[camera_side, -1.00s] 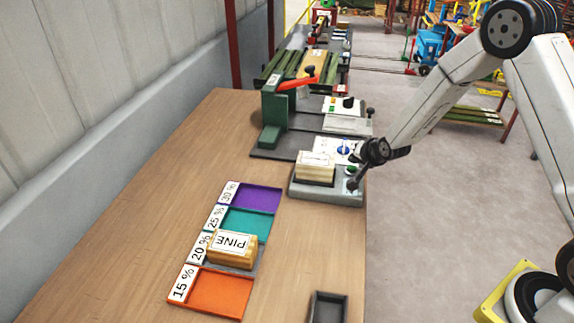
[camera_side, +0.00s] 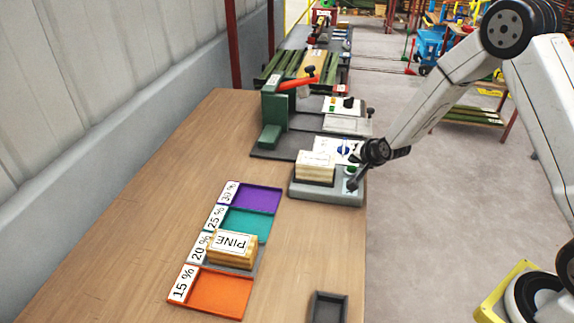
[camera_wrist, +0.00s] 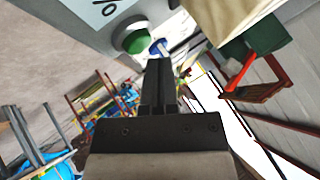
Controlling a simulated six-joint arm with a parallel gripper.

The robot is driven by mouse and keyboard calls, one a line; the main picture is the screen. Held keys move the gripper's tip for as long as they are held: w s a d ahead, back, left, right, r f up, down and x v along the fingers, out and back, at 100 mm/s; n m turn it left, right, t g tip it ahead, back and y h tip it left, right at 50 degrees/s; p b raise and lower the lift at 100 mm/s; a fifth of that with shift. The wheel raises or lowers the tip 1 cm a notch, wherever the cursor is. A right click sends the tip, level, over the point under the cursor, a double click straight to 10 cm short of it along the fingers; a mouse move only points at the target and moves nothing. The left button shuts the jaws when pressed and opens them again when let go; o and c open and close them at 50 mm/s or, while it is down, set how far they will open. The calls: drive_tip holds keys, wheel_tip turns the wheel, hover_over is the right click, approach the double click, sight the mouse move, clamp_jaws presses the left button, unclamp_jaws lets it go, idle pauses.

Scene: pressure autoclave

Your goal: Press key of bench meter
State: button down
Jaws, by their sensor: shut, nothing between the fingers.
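The bench meter (camera_side: 325,193) is a grey box near the right edge of the bench, with a pale wood block (camera_side: 315,166) on top. Its green round key (camera_side: 352,169) is on the right part. In the wrist view the green key (camera_wrist: 134,40) sits on the grey housing beside a "%" display (camera_wrist: 100,8).
A block marked PINE (camera_side: 232,250) lies on the tray row labelled with percentages, with an orange tray (camera_side: 220,292) in front. A green press with a red lever (camera_side: 275,112) stands behind the meter. A small dark tray (camera_side: 327,308) is at front. The left bench is clear.

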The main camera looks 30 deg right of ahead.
sight(353, 170)
drive_tip(key=shift+f, duration=0.9)
idle(1.0)
drive_tip(key=shift+r, duration=0.9)
idle(0.4)
drive_tip(key=shift+r, duration=2.5)
drive_tip(key=shift+s, duration=0.1)
